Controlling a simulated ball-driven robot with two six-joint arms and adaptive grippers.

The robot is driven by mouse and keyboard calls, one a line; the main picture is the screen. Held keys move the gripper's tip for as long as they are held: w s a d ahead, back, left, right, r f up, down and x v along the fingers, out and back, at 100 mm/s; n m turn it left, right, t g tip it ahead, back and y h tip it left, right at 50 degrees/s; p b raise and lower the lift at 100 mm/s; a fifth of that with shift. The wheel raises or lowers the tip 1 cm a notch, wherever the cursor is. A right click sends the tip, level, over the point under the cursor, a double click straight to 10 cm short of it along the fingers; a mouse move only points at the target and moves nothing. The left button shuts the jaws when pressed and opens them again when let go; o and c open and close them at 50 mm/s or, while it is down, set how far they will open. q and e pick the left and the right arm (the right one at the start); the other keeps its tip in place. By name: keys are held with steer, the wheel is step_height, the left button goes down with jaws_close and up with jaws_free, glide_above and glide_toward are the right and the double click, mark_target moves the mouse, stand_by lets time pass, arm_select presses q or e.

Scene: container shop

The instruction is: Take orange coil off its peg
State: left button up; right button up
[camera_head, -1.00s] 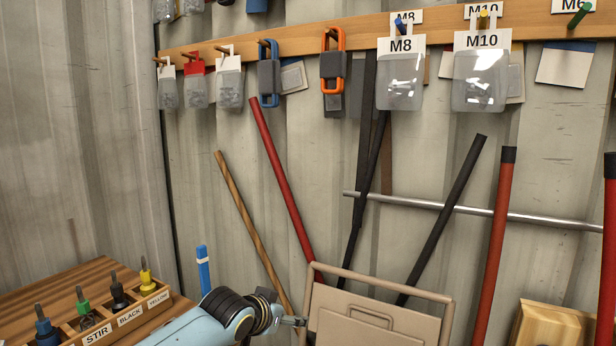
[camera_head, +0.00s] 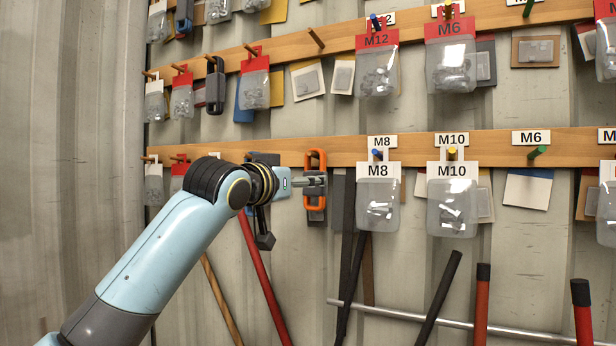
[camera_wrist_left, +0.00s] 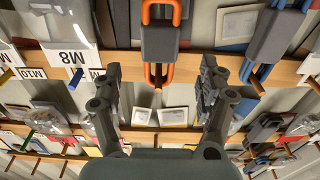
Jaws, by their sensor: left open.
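The orange coil (camera_head: 322,160), an orange loop with a dark grey block round its middle, hangs on a wooden peg of the lower rail (camera_head: 230,149). My left gripper (camera_head: 308,184) is in front of the wall at the coil, overlapping its lower left part. In the left wrist view the gripper (camera_wrist_left: 160,76) is open, one finger on each side of the coil's line. The orange coil (camera_wrist_left: 148,72) and its grey block (camera_wrist_left: 159,43) show between and beyond the fingers. I see no finger touching it. My right gripper is not in view.
A blue coil with a grey block (camera_wrist_left: 272,38) hangs beside the orange one. A bag labelled M8 (camera_head: 378,200) hangs just right of it, and a bag labelled M10 (camera_head: 452,207) further right. Coloured poles (camera_head: 262,280) lean below.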

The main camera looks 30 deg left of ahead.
mark_target(313, 174)
arm_select(q)
steer(key=w+p, duration=0.1)
steer(key=w, duration=0.7)
steer(key=shift+a, duration=0.2)
steer(key=c, duration=1.4)
steer(key=shift+o, duration=0.2)
steer(key=shift+r+p, duration=0.35)
steer(key=shift+p, duration=0.45)
steer(key=shift+s, duration=0.1)
steer(key=shift+s+d+r+p, duration=0.15)
steer(key=shift+s+p, duration=0.55)
steer(key=shift+s, duration=0.35)
steer(key=shift+s+a+r+p, duration=0.1)
steer(key=shift+s+p, duration=0.55)
steer(key=shift+s, duration=0.45)
